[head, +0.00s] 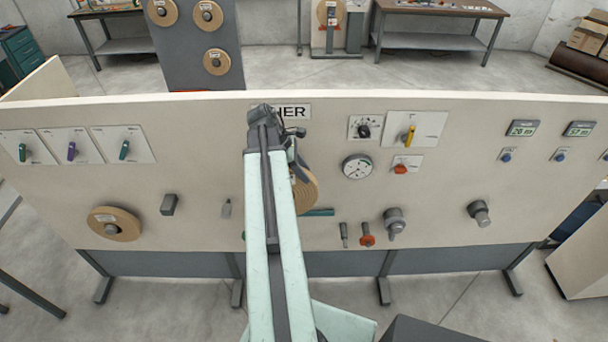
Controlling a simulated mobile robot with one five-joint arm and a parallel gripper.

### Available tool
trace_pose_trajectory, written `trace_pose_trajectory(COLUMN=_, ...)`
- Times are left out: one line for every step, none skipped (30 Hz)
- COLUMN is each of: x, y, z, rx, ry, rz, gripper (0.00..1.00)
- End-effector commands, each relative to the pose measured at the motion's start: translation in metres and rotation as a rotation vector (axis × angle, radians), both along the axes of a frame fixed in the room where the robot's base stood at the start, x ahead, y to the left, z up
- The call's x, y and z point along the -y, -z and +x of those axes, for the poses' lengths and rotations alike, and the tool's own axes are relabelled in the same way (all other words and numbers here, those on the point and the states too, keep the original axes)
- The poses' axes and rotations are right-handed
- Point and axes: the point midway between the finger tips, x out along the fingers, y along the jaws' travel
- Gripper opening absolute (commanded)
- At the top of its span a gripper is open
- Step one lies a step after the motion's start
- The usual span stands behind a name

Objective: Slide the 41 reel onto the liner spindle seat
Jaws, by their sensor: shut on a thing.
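My gripper (297,162) is at the far end of my pale green arm, in front of the middle of the cream panel, and the arm hides most of it. It is shut on a tan reel (308,190), seen nearly edge-on, with its left part hidden behind the arm. No number is readable on this reel. Two bare grey spindle seats stick out of the panel to the right of the held reel: one lower centre-right (395,222), one further right (480,213). I cannot read which is the liner spindle. The held reel is apart from both.
Another tan reel (113,224) sits on the panel's left side. Between the held reel and the nearer spindle are a gauge (357,167), a grey lever (344,234) and a red-orange knob (367,236). A grey rack (190,55) with several reels stands behind the panel (440,185).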

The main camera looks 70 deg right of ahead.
Motion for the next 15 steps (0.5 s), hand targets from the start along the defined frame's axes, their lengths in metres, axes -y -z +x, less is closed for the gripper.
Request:
trace_pose_trajectory(x=0.005, y=0.000, z=0.002, rx=-0.001, ry=0.000, rz=0.000, gripper=0.00)
trace_pose_trajectory(x=0.008, y=0.000, z=0.003, rx=-0.001, ry=0.000, rz=0.000, gripper=0.00)
trace_pose_trajectory(x=0.010, y=0.000, z=0.004, rx=-0.001, ry=0.000, rz=0.000, gripper=0.00)
trace_pose_trajectory(x=0.013, y=0.000, z=0.005, rx=-0.001, ry=0.000, rz=0.000, gripper=0.00)
trace_pose_trajectory(x=0.015, y=0.000, z=0.006, rx=-0.001, ry=0.000, rz=0.000, gripper=0.00)
trace_pose_trajectory(x=0.018, y=0.000, z=0.007, rx=-0.001, ry=0.000, rz=0.000, gripper=0.00)
trace_pose_trajectory(x=0.020, y=0.000, z=0.008, rx=-0.001, ry=0.001, rz=-0.001, gripper=0.00)
trace_pose_trajectory(x=0.022, y=0.000, z=0.009, rx=-0.001, ry=0.001, rz=-0.001, gripper=0.00)
trace_pose_trajectory(x=0.025, y=0.000, z=0.010, rx=-0.001, ry=0.001, rz=-0.001, gripper=0.00)
trace_pose_trajectory(x=0.027, y=0.000, z=0.011, rx=-0.001, ry=0.001, rz=-0.001, gripper=0.00)
trace_pose_trajectory(x=0.029, y=0.000, z=0.011, rx=-0.001, ry=0.001, rz=-0.001, gripper=0.00)
trace_pose_trajectory(x=0.032, y=0.000, z=0.013, rx=-0.001, ry=0.001, rz=-0.001, gripper=0.00)
trace_pose_trajectory(x=0.034, y=0.000, z=0.013, rx=-0.001, ry=0.001, rz=-0.001, gripper=0.00)
trace_pose_trajectory(x=0.037, y=0.000, z=0.014, rx=-0.001, ry=0.001, rz=-0.001, gripper=0.00)
trace_pose_trajectory(x=0.040, y=0.000, z=0.015, rx=-0.001, ry=0.001, rz=-0.001, gripper=0.00)
